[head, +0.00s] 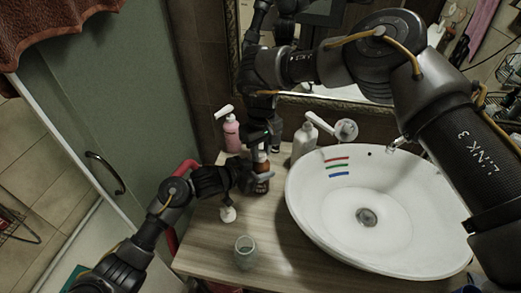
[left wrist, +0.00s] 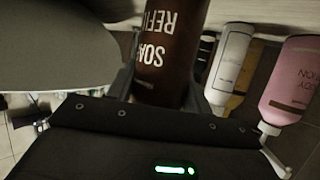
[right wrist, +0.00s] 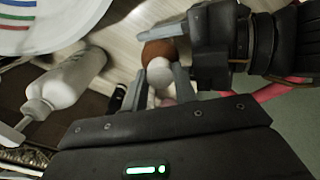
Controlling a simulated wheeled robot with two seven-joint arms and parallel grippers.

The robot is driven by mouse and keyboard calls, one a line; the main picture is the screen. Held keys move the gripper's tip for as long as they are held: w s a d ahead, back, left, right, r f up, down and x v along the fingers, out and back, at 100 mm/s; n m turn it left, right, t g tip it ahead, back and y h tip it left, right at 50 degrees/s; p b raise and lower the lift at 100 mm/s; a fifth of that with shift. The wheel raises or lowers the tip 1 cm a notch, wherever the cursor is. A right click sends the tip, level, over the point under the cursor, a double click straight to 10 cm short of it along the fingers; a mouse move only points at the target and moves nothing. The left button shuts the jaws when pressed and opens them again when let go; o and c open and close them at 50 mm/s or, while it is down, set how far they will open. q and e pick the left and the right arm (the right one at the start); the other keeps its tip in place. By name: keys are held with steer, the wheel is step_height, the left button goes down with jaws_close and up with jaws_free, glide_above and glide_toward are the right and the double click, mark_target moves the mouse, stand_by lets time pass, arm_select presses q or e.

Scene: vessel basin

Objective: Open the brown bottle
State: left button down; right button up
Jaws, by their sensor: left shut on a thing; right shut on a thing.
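The brown bottle (head: 261,167) stands upright on the counter, left of the basin. In the left wrist view its brown body (left wrist: 170,45) shows white lettering, upside down. My left gripper (head: 258,178) is shut around its body from the left. My right gripper (head: 262,146) comes down from above onto the bottle's top. In the right wrist view a white rounded cap (right wrist: 159,69) sits between the right fingertips (right wrist: 160,80), against the brown bottle (right wrist: 157,48). The fingers hide part of the cap, so I cannot tell whether it is loose.
A white basin (head: 330,215) fills the right side. A pink pump bottle (head: 232,135) and a white pump bottle (head: 305,141) stand behind. A small white object (head: 227,214) and a glass (head: 245,252) stand on the counter's front left. A mirror is at the back.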

arm_select(q)
steer(key=shift+s+f, duration=0.1)
steer(key=shift+f, duration=0.2)
arm_select(e)
steer(key=n, duration=0.7)
jaws_close()
steer(key=n, duration=2.5)
steer(key=shift+r, duration=0.1)
steer(key=n, duration=2.2)
steer(key=shift+d, duration=0.1)
